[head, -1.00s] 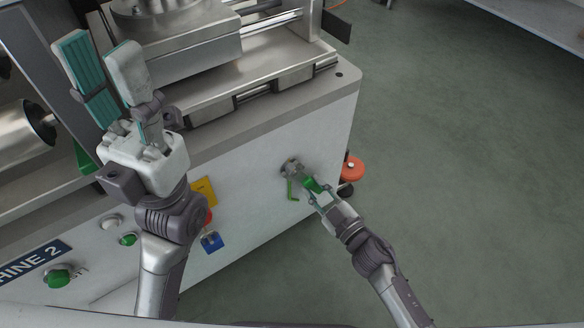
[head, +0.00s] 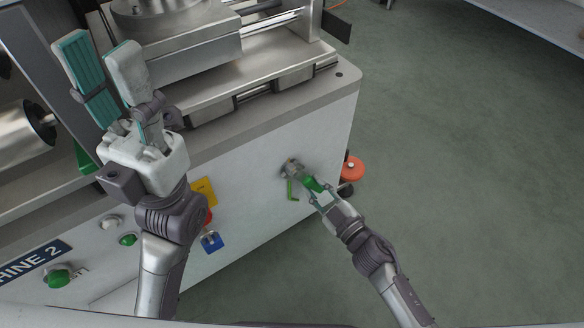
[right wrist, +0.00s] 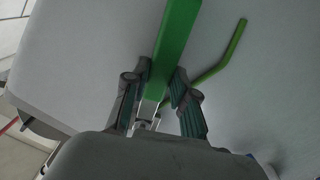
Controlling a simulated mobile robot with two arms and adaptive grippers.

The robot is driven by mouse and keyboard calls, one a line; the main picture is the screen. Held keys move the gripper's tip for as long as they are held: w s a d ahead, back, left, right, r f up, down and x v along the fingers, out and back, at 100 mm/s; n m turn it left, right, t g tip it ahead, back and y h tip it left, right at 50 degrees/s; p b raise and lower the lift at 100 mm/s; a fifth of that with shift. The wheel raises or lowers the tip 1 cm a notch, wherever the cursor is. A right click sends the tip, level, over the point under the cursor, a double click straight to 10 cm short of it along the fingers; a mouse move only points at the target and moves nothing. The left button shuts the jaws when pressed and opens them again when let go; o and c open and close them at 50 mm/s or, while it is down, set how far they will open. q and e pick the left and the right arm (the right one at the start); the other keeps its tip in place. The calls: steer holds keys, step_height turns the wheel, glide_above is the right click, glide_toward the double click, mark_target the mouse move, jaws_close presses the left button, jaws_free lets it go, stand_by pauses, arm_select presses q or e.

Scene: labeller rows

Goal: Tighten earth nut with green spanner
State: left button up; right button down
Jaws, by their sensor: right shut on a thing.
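The green spanner (head: 315,184) is at the earth nut (head: 292,167) on the white side panel of the machine. Its head end is against or close to the nut; I cannot tell whether it is seated. My right gripper (head: 321,194) is shut on the spanner's handle. In the right wrist view the green handle (right wrist: 176,42) runs up between the fingers, and the nut is not seen. My left gripper (head: 104,62) is open and empty, raised over the machine at the left, fingers pointing up.
A bent green wire (head: 291,190) hangs below the nut, close to the spanner. An orange-red round part (head: 352,168) stands just beyond the panel's corner. Buttons, a yellow label (head: 204,191) and a blue part (head: 212,241) are on the panel. The floor at right is clear.

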mark_target(320, 189)
steer(key=shift+w+d+f, duration=0.25)
steer(key=shift+d+f, duration=0.05)
steer(key=shift+f, duration=0.35)
steer(key=shift+w+d+f, duration=0.2)
steer(key=shift+d+f, duration=0.15)
steer(key=shift+f, duration=0.25)
steer(key=shift+w+d+f, duration=0.25)
steer(key=shift+d+f, duration=0.05)
steer(key=shift+f, duration=0.35)
steer(key=shift+w+d+r+n, duration=0.45)
steer(key=shift+d+r+n, duration=0.2)
steer(key=shift+n, duration=0.15)
steer(key=shift+w+d+r+n, duration=0.4)
steer(key=shift+d+r+n, duration=0.2)
steer(key=shift+n, duration=0.2)
steer(key=shift+r, duration=0.1)
steer(key=shift+w+d+r+n, duration=0.2)
steer(key=shift+d+r+n, duration=0.1)
steer(key=shift+r+n, duration=0.25)
steer(key=shift+w+d+r+n, duration=0.25)
steer(key=shift+r+n, duration=0.25)
steer(key=shift+w+d+r+n, duration=0.2)
steer(key=shift+d+r+n, duration=0.1)
steer(key=shift+r+n, duration=0.25)
